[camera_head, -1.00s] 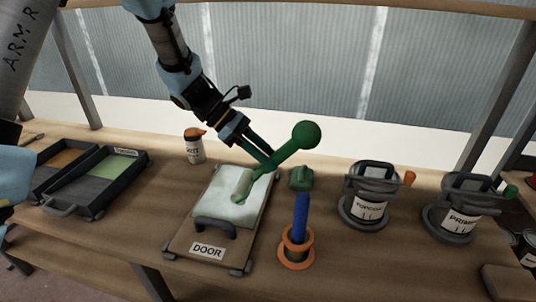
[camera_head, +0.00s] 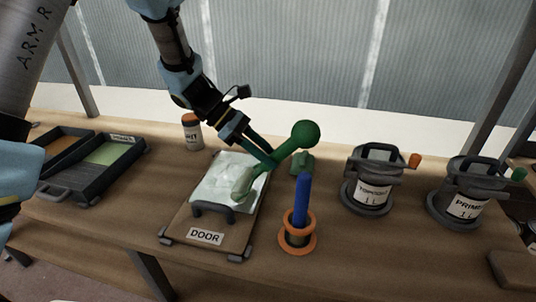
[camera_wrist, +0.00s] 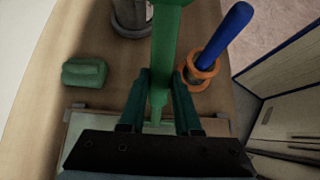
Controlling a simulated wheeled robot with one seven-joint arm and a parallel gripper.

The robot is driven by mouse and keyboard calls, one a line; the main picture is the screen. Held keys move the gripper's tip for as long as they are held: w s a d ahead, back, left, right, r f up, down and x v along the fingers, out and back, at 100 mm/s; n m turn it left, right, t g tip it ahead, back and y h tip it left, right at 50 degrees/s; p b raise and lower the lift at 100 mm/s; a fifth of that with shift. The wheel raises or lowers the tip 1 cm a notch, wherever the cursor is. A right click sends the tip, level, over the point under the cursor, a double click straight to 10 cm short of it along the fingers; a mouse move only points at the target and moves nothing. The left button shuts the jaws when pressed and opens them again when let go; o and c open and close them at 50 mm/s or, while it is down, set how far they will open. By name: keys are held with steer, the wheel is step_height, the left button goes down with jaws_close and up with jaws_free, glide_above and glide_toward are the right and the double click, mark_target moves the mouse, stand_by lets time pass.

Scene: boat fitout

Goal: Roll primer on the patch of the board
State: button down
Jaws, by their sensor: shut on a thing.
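My gripper (camera_head: 268,160) is shut on a green roller (camera_head: 292,146) with a round knob at its upper end. The wrist view shows the roller's green handle (camera_wrist: 163,60) between my fingers (camera_wrist: 161,100). The patch looks whitish and uneven in tone. A tin labelled PRIMER (camera_head: 468,186) stands at the right. A tray (camera_head: 112,154) with a green compartment lies at the left.
A blue-handled tool stands in an orange-ringed holder (camera_head: 298,238) right of the board. A green block (camera_head: 303,162) sits behind it. A topcoat tin (camera_head: 368,179) stands further right. An orange-capped bottle (camera_head: 192,132) stands behind the board.

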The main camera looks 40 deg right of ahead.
steer(key=shift+f+b, duration=0.7)
steer(key=shift+f, duration=0.3)
stand_by(0.3)
steer(key=shift+s+d+r, duration=0.15)
steer(key=shift+s+d, duration=0.5)
steer(key=shift+s, duration=0.3)
steer(key=shift+w, duration=0.1)
steer(key=shift+w+a+f, duration=0.2)
steer(key=shift+w+a, duration=0.5)
steer(key=shift+w, duration=0.25)
